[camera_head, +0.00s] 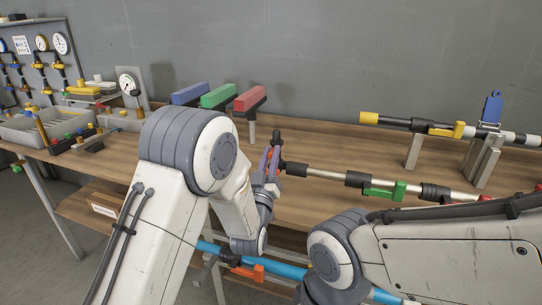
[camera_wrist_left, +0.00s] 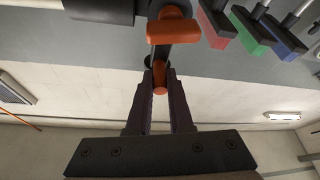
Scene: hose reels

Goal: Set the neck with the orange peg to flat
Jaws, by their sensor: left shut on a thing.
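My left gripper (camera_head: 270,163) is at the left end of a silver pipe (camera_head: 325,173), beside a dark upright end piece (camera_head: 276,139). A little orange shows between its fingers. In the left wrist view, the left gripper (camera_wrist_left: 161,88) is shut on the orange peg (camera_wrist_left: 160,78). The peg is on a dark neck (camera_wrist_left: 160,54) in line with the fingers. A larger orange block (camera_wrist_left: 172,27) sits above it at the dark pipe end (camera_wrist_left: 100,9). My own fingers hide part of the peg. The right gripper is out of view; only its arm shows.
Blue (camera_head: 190,94), green (camera_head: 219,96) and red (camera_head: 250,99) blocks stand at the back. A green lever (camera_head: 385,191) is on the silver pipe. A yellow-ended pipe (camera_head: 390,121) lies behind it, and a blue pipe (camera_head: 287,270) in front and lower. Grey bins (camera_head: 45,128) stand left.

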